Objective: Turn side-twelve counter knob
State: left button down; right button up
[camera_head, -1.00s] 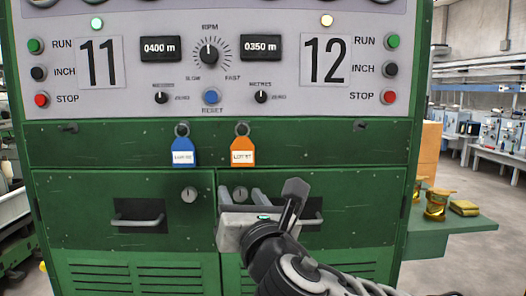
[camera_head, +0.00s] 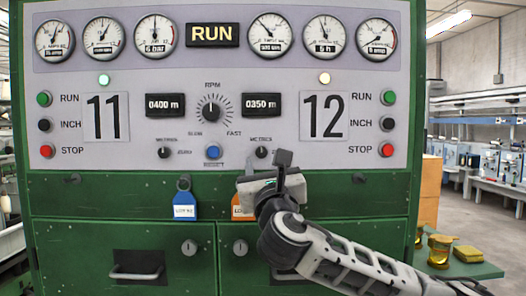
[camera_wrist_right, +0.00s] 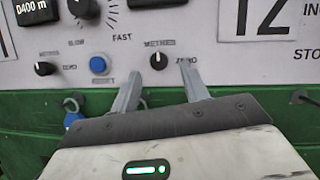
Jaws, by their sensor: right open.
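The side-twelve counter knob (camera_head: 262,152) is a small black knob marked METRES and ZERO, below the 0350 m display (camera_head: 262,105). Its pointer is near upright in the right wrist view (camera_wrist_right: 158,61). My right gripper (camera_head: 263,167) is open and empty, just below the knob in the head view. In the right wrist view its two fingers (camera_wrist_right: 160,72) point at the panel, one on each side of the knob in the picture. I cannot tell whether they touch it. My left gripper is not in view.
The blue RESET button (camera_head: 213,152) is left of the knob, with the RPM dial (camera_head: 211,110) above. A blue tag (camera_head: 184,205) and a partly hidden orange tag (camera_head: 240,204) hang below. A green side shelf (camera_head: 450,269) with yellow items is at right.

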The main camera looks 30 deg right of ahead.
aim_at(262, 155)
jog(key=shift+p+x, duration=0.3)
jog(key=shift+x, duration=1.3)
grip_shut()
